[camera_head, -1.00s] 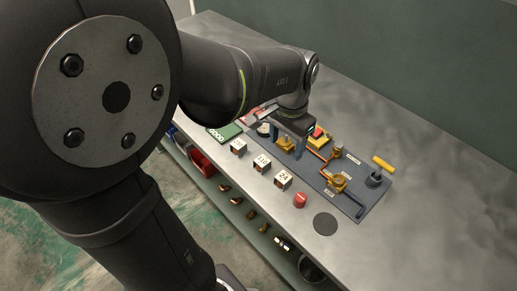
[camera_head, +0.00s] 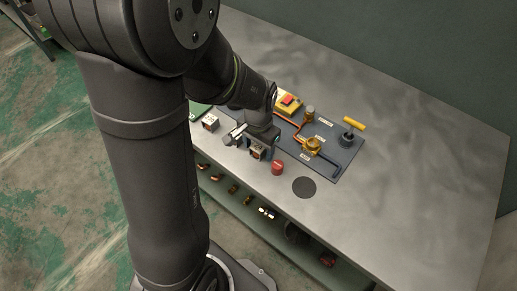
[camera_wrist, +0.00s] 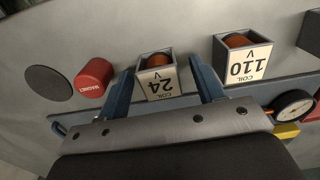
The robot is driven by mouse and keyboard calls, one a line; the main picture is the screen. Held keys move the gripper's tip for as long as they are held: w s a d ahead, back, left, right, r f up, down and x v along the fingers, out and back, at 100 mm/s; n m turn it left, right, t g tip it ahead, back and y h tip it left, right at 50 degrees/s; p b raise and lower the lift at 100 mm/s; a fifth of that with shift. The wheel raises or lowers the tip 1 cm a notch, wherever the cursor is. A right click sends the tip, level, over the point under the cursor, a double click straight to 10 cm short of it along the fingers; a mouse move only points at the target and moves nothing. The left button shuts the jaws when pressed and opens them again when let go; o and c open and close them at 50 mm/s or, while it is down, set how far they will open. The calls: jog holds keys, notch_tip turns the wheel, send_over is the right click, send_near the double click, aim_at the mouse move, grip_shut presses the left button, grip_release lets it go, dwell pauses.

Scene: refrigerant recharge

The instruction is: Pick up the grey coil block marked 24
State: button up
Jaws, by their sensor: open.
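The grey coil block marked 24 (camera_wrist: 157,78) stands on the bench with its orange-brown core showing on top. Its label appears upside down in the wrist view. In the head view the block (camera_head: 257,153) is partly covered by my gripper (camera_head: 256,142). In the wrist view my gripper (camera_wrist: 164,80) is open, with one blue finger on each side of the block. Gaps show between the fingers and the block, wider on the right. I cannot tell how far down the fingers reach beside it.
The coil block marked 110 (camera_wrist: 241,58) stands just right of my right finger in the wrist view. A red magnet (camera_wrist: 94,77) stands close to the left finger, with a dark disc (camera_wrist: 48,83) beyond it. Another block (camera_head: 210,123) and the fitted board (camera_head: 341,146) are nearby.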

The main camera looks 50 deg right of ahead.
jog(key=shift+f, duration=0.2)
jog(key=c, duration=1.1)
jog(key=shift+o, duration=0.2)
jog(key=shift+r, duration=0.2)
